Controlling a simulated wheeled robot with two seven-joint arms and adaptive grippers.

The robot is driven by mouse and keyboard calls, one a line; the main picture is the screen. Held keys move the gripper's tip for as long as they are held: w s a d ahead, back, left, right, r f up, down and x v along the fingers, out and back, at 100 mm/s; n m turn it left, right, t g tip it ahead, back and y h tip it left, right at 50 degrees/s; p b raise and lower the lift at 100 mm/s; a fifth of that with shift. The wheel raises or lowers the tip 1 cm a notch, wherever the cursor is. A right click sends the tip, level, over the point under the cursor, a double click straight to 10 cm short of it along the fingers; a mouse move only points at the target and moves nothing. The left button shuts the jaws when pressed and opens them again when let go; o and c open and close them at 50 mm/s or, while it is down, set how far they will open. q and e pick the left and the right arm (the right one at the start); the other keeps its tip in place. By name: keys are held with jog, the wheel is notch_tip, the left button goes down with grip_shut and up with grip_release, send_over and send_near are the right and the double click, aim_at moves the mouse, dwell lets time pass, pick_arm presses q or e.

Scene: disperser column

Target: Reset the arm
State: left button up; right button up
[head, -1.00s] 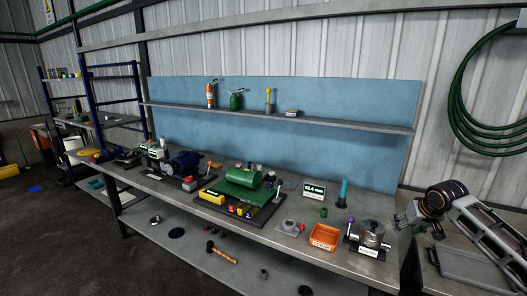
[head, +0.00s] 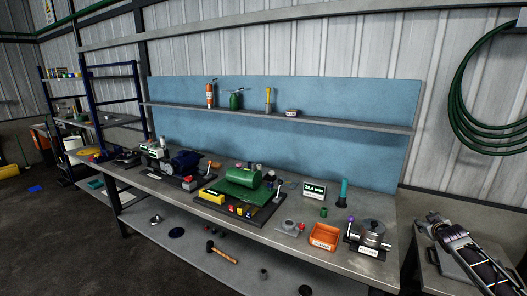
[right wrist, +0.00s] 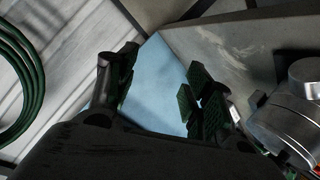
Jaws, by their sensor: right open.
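My right arm comes in at the right edge of the head view, and its gripper (head: 432,218) is over the right end of the bench area, partly hidden by the arm. In the right wrist view my right gripper (right wrist: 158,92) is open, its two dark padded fingers well apart with nothing between them. A grey metal round device (head: 371,234) stands on the bench to the left of the gripper; a grey round metal part (right wrist: 302,105) shows at the right of the wrist view, apart from the fingers. My left gripper is not in view.
A shelf (head: 350,122) runs along the blue panel (head: 355,160) behind. A green hose (head: 455,100) hangs on the wall.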

jog(key=s+a+f+g+y+b, duration=0.15)
jog(key=s+a+f, duration=0.5)
jog(key=f, duration=0.95)
jog(key=s+a+f+n+g, duration=0.1)
jog(key=s+a+f+g, duration=0.15)
jog(key=s+f, duration=1)
jog(key=s+a+f+g, duration=0.1)
jog(key=s+a+f, duration=0.4)
jog(key=f, duration=1.4)
jog(key=s+a+f+g+y, duration=0.1)
jog(key=s+a+f, duration=0.45)
jog(key=s, duration=0.25)
jog(key=s+a+f+g+y+b, duration=0.1)
jog(key=s+a+f, duration=0.45)
jog(key=s, duration=0.25)
jog(key=s+a+f+g, duration=0.2)
jog(key=s+a+f, duration=0.3)
jog(key=s+a, duration=0.15)
jog(key=s+a+f, duration=0.1)
jog(key=s+a, duration=0.2)
jog(key=s, duration=0.4)
jog(key=s+a+f+g+y, duration=0.1)
jog(key=s+a+f, duration=0.1)
jog(key=s, duration=0.6)
jog(key=s+a+f+g+b, duration=0.1)
jog(key=s+a+f, duration=0.1)
jog(key=s+a, duration=0.2)
jog(key=s, duration=0.3)
jog(key=shift+s+m, duration=0.3)
jog(key=shift+s, duration=0.1)
